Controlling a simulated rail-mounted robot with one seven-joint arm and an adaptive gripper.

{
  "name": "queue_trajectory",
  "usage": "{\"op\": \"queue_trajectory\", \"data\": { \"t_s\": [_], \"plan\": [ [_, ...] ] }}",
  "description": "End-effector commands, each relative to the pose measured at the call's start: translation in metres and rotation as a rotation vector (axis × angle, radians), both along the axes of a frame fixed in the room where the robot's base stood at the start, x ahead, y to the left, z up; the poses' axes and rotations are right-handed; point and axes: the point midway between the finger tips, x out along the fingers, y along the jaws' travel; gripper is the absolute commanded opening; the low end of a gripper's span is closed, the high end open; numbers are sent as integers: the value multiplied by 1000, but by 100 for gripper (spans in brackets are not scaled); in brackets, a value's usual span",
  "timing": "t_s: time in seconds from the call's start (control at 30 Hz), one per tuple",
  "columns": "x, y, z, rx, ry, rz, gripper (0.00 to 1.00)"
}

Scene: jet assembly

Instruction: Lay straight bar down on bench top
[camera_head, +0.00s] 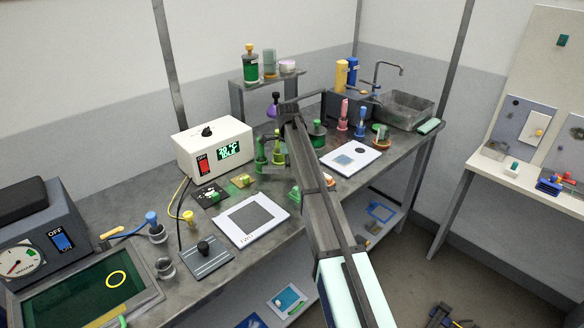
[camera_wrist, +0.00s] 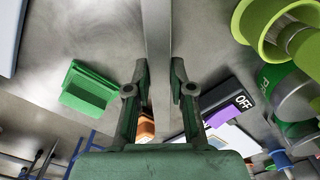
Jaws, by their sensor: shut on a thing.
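In the wrist view, my gripper (camera_wrist: 158,78) is shut on the straight bar (camera_wrist: 157,38), a flat grey strip running from between the fingers up past the top edge of the picture. The grey bench top (camera_wrist: 100,30) shows behind the bar; I cannot tell whether the bar touches it. In the head view, my arm reaches across the bench top (camera_head: 120,190) towards the back, and the gripper's fingers cannot be made out there.
In the head view, a white heater box (camera_head: 205,146), a white plate (camera_head: 226,233) and a sink (camera_head: 405,108) stand on the crowded bench.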

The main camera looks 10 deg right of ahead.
Motion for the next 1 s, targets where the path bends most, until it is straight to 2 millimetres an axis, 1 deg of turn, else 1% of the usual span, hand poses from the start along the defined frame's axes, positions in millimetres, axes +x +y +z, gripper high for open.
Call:
{"op": "queue_trajectory", "data": {
  "t_s": [0.03, 0.17, 0.57, 0.6, 0.67, 1.0],
  "plan": [
    [5, -7, -2, 0, 2, -2, 0],
    [10, -16, -14, 0, 1, 0, 0],
    [10, -16, -20, 0, 1, 0, 0],
    [10, -16, -21, 0, 1, 0, 26],
    [10, -16, -20, 0, 1, 0, 47],
    [10, -16, -19, 0, 1, 0, 47]
  ]
}}
